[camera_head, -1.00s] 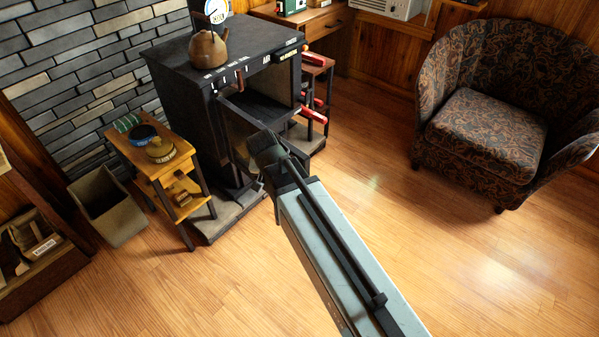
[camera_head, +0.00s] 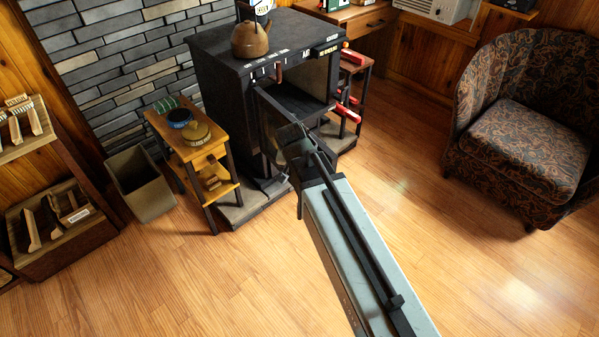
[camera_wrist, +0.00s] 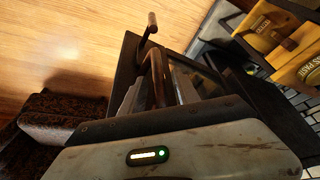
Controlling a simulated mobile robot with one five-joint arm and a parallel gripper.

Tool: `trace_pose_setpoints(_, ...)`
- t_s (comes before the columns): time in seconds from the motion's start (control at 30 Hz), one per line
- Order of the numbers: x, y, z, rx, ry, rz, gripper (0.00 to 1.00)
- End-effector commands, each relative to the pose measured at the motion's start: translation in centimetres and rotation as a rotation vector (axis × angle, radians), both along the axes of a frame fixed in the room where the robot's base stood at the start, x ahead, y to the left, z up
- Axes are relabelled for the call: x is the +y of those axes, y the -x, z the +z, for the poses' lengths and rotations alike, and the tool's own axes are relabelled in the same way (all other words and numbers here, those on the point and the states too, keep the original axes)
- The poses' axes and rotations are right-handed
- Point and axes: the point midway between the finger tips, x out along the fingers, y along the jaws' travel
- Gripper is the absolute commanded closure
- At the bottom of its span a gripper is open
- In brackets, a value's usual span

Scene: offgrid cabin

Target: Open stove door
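The black stove (camera_head: 225,85) stands against the brick wall with its dark firebox opening (camera_head: 305,95) showing. Its door (camera_head: 265,125) stands swung out from the front, seen nearly edge-on in the head view. In the wrist view, the door (camera_wrist: 205,80) is a dark framed panel, and its brown bent handle (camera_wrist: 152,28) runs down between my fingers. My gripper (camera_wrist: 159,80) is at the handle, with a grey finger close on each side, and looks shut on it. In the head view, my gripper (camera_head: 290,135) is at the door's outer edge, and my arm hides part of the door.
A copper kettle (camera_head: 250,38) sits on the stove. A small wooden shelf stand (camera_head: 190,150) and a grey bin (camera_head: 142,185) stand left of the stove. A patterned armchair (camera_head: 525,150) is at the right. The wooden floor (camera_head: 430,240) between is clear.

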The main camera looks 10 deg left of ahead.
Motion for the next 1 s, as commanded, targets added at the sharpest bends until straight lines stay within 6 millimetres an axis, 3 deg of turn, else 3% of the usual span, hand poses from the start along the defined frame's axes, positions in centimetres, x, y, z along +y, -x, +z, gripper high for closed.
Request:
trace_pose_setpoints(0.17, 0.0, 0.5, 1.3, 0.001, 0.0, 0.0, 0.62)
trace_pose_setpoints(0.53, 0.4, 2.8, 7.3, 0.0, 0.0, 0.002, 0.62)
trace_pose_setpoints(1.0, 0.5, 3.0, 7.2, -0.001, 0.0, 0.002, 0.62)
